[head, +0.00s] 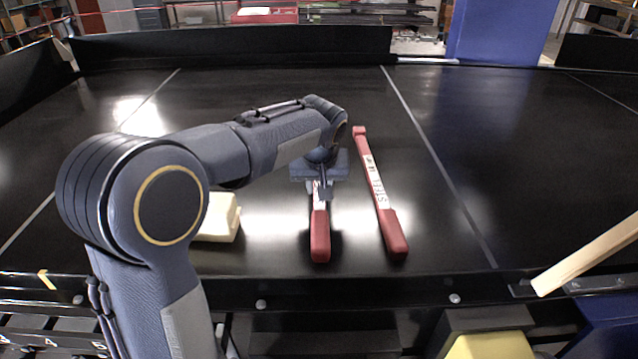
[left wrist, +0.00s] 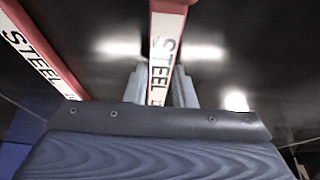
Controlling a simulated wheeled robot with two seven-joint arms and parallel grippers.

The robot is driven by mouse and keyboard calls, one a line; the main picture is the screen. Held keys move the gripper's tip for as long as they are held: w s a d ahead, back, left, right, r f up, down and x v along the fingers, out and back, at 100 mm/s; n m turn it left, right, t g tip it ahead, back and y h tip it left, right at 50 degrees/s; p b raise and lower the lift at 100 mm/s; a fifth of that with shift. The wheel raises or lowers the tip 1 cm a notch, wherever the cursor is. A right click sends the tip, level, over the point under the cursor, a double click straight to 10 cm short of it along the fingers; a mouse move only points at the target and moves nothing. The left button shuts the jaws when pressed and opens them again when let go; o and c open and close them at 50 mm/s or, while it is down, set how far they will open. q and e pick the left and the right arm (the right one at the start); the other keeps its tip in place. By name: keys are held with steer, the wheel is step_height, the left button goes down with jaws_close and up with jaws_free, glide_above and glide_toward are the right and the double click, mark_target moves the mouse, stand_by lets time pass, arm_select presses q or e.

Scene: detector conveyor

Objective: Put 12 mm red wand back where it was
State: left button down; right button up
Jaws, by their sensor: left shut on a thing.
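A red wand with a white STEEL label (head: 320,240) points toward the front edge of the black conveyor belt. My left gripper (head: 320,188) is shut on it at the label. In the left wrist view the gripper (left wrist: 160,92) has a finger on each side of this held wand (left wrist: 163,50). I cannot tell whether the wand touches the belt. A second red wand (head: 392,232) lies on the belt just to the right, slightly slanted; it also shows in the left wrist view (left wrist: 62,75) at the left. The size marks are too small to read. My right gripper is out of view.
A cream block (head: 222,218) sits on the belt at the left, partly behind my arm. A pale wooden bar (head: 590,255) slants at the right front edge. A yellow object (head: 490,346) is below that edge. White lines cross the black belt (head: 300,90), which is mostly clear behind.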

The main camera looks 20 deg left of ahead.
arm_select(q)
steer(key=shift+f, duration=0.15)
steer(key=c, duration=1.2)
jaws_free()
steer(key=shift+r, duration=0.3)
steer(key=shift+s+d+r, duration=0.1)
steer(key=shift+r, duration=0.2)
steer(key=b+v, duration=0.1)
steer(key=v, duration=1)
